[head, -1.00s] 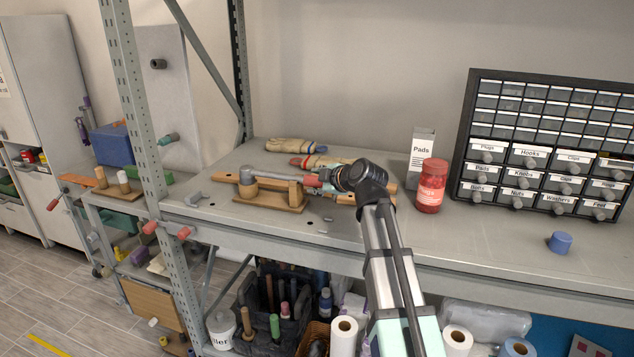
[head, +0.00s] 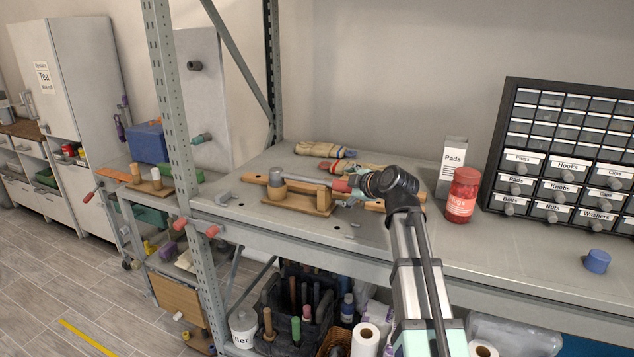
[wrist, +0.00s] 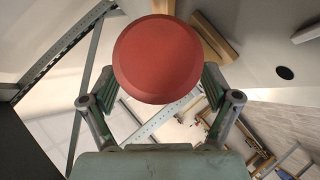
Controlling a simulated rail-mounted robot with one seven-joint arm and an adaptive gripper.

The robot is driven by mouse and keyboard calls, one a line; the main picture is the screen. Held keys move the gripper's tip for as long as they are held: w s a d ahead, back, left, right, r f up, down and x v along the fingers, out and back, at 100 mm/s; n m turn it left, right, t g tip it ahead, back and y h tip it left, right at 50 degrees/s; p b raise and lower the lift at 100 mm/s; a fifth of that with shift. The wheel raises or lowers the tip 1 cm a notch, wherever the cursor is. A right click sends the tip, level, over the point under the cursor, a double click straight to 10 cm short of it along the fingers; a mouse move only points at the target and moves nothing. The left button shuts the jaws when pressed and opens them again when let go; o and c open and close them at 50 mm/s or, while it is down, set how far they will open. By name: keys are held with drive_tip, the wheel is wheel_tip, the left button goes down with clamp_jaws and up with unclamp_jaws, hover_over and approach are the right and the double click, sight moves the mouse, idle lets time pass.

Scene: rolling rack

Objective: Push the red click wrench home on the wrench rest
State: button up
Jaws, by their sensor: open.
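The red click wrench (head: 341,186) lies along the wooden wrench rest (head: 310,208), its grey head (head: 276,176) at the rest's left end and its red handle toward the right. My gripper (head: 359,188) is at the handle's right end, pointing left along the wrench. In the wrist view, the round red end of the handle (wrist: 157,60) fills the space in front of my gripper (wrist: 158,84). The two fingers are spread, one on each side of it. I cannot tell whether they touch it. The handle end hides the rest of the wrench there.
Gloves (head: 325,150) lie behind the rest. A red jar (head: 462,196) and a white Pads box (head: 452,165) stand to the right, before a drawer cabinet (head: 560,150). A rack post (head: 172,110) rises at left. The shelf between jar and blue knob (head: 597,261) is clear.

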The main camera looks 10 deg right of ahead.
drive_tip(key=shift+v, duration=2.55)
drive_tip(key=v, duration=1.1)
drive_tip(key=shift+s+d+r, duration=0.15)
drive_tip(key=shift+s+r, duration=0.05)
drive_tip(key=shift+s, duration=0.1)
